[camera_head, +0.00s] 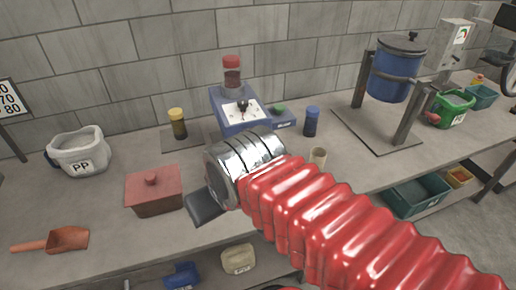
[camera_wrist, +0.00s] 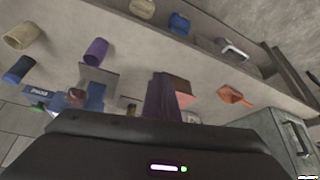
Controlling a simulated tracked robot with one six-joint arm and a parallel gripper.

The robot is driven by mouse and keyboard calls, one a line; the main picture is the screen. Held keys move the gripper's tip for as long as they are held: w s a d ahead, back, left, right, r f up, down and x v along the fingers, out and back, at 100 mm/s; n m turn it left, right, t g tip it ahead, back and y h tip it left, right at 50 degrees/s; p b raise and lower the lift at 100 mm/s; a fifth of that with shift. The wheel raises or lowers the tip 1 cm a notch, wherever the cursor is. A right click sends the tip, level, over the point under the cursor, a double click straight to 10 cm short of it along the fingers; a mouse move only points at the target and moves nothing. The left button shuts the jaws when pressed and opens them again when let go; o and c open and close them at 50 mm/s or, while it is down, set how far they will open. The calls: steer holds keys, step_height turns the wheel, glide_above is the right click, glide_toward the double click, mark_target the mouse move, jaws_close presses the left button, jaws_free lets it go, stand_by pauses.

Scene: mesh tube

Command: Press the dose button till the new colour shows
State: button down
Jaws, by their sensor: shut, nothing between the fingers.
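A blue dosing device (camera_head: 232,118) stands against the back wall, with a white dial face and a red-capped jar (camera_head: 232,72) on top. A green button (camera_head: 280,108) sits on its low blue base at the right. In the wrist view the device (camera_wrist: 95,97) is tilted, with a small blue label and a green spot (camera_wrist: 38,105) beside it. My gripper (camera_head: 203,208) is shut and empty. It is in front of the device and to its left, apart from the button, beside the red box. Its dark fingers show in the wrist view (camera_wrist: 163,97).
A red lidded box (camera_head: 152,188), a white PP tub (camera_head: 79,152) and an orange scoop (camera_head: 58,240) lie left. A yellow-capped jar (camera_head: 178,123) and a blue-capped jar (camera_head: 311,121) flank the device. A beige cup (camera_head: 318,157) and blue tank (camera_head: 396,72) stand right.

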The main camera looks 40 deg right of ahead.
stand_by(0.4)
step_height(320, 180, up, 11)
steer(key=m+t+h, duration=0.2)
steer(key=m+t, duration=0.1)
steer(key=m, duration=0.8)
glide_above(281, 108)
steer(key=shift+s, duration=0.1)
steer(key=shift+f, duration=4.45)
